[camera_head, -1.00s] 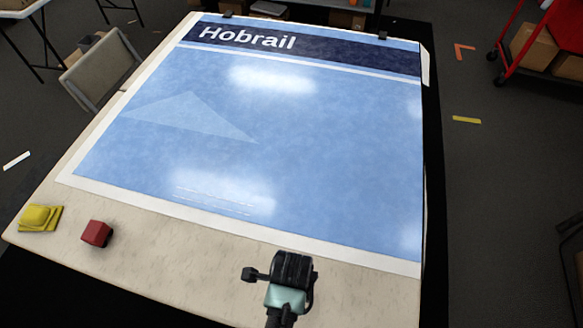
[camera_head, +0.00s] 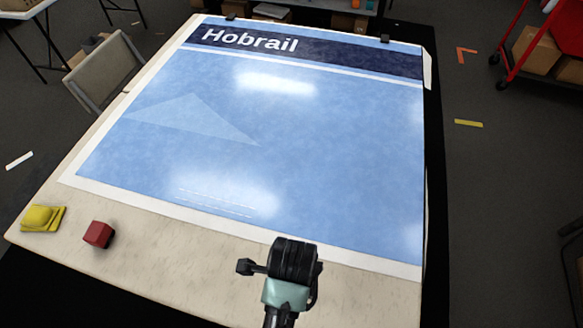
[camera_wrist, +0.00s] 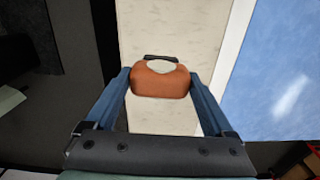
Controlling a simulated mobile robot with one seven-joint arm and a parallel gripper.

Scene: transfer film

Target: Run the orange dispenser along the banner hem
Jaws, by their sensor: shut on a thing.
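The blue banner (camera_head: 270,130) lies flat on the pale table, with a dark "Hobrail" band at its far end and a white hem (camera_head: 240,232) along its near edge. In the wrist view, the orange dispenser (camera_wrist: 160,84) sits between the two blue fingers of my gripper (camera_wrist: 163,84), which is shut on it. The banner's white edge (camera_wrist: 231,55) and blue face show to the right of the dispenser there. In the head view my wrist is over the table's near edge, and it hides the fingers and the dispenser. I cannot tell whether the dispenser touches the table.
A yellow object (camera_head: 43,218) and a red block (camera_head: 99,234) sit on the table's near left corner (camera_head: 140,255). Black clips hold the banner's far edge. A chair (camera_head: 105,70) stands at the left, and a red cart (camera_head: 535,45) at the far right.

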